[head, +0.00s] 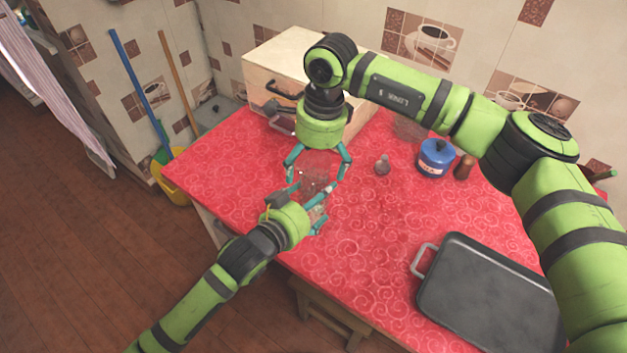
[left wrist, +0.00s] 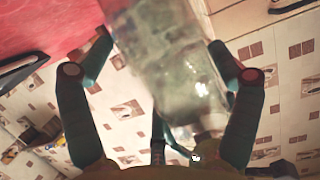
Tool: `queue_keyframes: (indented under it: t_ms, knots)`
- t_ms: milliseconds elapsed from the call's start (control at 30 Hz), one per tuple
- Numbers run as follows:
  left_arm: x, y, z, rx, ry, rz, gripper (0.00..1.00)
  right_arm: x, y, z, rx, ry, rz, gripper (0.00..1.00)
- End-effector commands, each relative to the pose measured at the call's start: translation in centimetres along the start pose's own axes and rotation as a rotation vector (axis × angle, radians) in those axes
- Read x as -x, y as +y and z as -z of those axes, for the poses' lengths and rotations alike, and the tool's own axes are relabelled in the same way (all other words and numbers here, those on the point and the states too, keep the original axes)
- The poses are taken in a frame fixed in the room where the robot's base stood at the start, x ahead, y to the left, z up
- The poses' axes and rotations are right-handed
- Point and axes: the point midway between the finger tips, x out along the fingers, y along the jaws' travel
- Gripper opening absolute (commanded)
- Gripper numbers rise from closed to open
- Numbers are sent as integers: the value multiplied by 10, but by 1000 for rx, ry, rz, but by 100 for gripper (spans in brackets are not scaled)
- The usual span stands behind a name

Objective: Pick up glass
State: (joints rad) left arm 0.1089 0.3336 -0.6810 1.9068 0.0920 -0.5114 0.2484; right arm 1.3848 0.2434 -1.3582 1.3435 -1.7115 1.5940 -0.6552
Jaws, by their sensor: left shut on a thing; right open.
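A clear glass (left wrist: 175,75) fills the space between the fingers of my left gripper (left wrist: 160,88) in the left wrist view; it is see-through and blurred, so its exact outline is hard to tell. In the head view my left gripper (head: 319,206) is shut on the glass, above the front left part of the red counter. The glass is hard to make out there against the red cloth. My right gripper (head: 317,176) is open and points down just behind the left one, its fingers spread, very close to the left gripper.
The red oilcloth counter (head: 365,245) has a wooden drawer box (head: 267,73) at the back. A blue pot (head: 435,158), a brown shaker (head: 464,167) and a small grey item (head: 382,165) stand right of my grippers. A dark tray (head: 490,295) lies front right. The counter's middle is clear.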

Motion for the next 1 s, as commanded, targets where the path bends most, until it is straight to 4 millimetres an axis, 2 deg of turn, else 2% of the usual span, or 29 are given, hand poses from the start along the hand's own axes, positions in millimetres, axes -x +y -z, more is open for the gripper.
queue_keyframes:
  t_ms: [100,133,333,667,767,1000]
  knots:
    - [0,0,-5,1,-11,1,48,0,0,0,0,0,0,96]
    - [0,0,-5,1,-11,1,48,0,0,0,0,0,0,92]
    - [0,0,-4,1,-11,1,48,0,0,0,0,0,0,12]
    - [0,0,-4,1,-10,0,48,4,-1,0,-1,-1,2,10]
    - [0,0,-4,1,-10,1,48,15,-1,-2,0,0,4,10]
    - [0,0,-4,1,-10,1,48,63,-1,-8,1,0,6,10]
